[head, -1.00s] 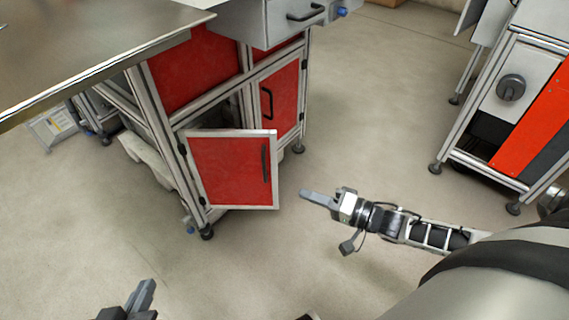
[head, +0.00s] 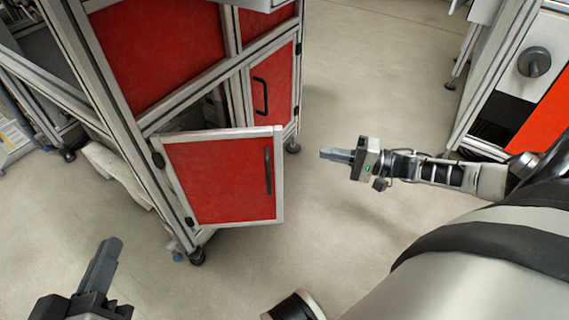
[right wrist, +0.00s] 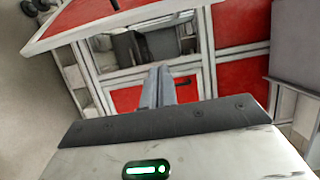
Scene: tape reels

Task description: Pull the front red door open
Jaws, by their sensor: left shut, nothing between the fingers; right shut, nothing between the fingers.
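The front red door (head: 222,180) stands ajar in the head view, swung out from the cabinet on hinges at its left edge. Its black handle (head: 268,170) is on the right side of its face. My right gripper (head: 330,154) is shut and empty, to the right of the door's free edge and apart from it. In the right wrist view its closed fingers (right wrist: 160,85) point toward the cabinet; a red panel with a pale frame (right wrist: 95,15) shows at top left. My left gripper (head: 112,250) is shut and empty at lower left, apart from the door.
A second red door (head: 272,92) with a black handle is closed on the cabinet's right part. A pale bundle (head: 112,172) lies on the floor left of the cabinet. Another unit with a round knob (head: 534,62) stands at right. Floor between the units is clear.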

